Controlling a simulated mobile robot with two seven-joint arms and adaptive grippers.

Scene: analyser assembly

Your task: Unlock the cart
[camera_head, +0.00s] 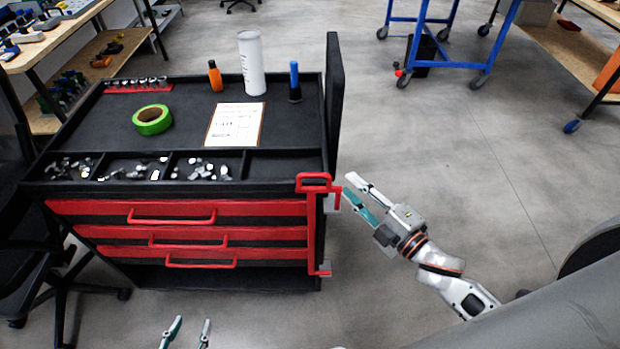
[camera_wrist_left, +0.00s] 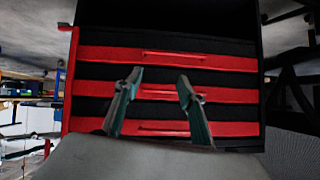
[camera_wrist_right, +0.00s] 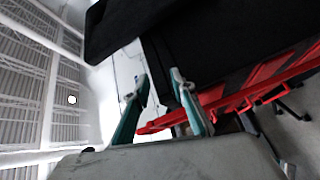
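The cart (camera_head: 190,278) is black with three red drawers (camera_head: 171,215) and stands at the left in the head view. A red upright bar (camera_head: 312,235) with a red handle on top (camera_head: 313,182) runs down its front right corner. The bar also shows in the right wrist view (camera_wrist_right: 160,124) and at the left edge of the drawers in the left wrist view (camera_wrist_left: 70,80). My right gripper (camera_head: 347,184) is open and empty just right of the red handle, apart from it. My left gripper (camera_head: 190,322) is open and empty low in front of the drawers.
The cart top holds green tape (camera_head: 152,120), a white cylinder (camera_head: 251,64), an orange bottle (camera_head: 215,76), a blue-capped bottle (camera_head: 295,82) and a paper sheet (camera_head: 235,124). A black panel (camera_head: 335,95) rises at its right side. A blue frame (camera_head: 440,57) stands behind.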

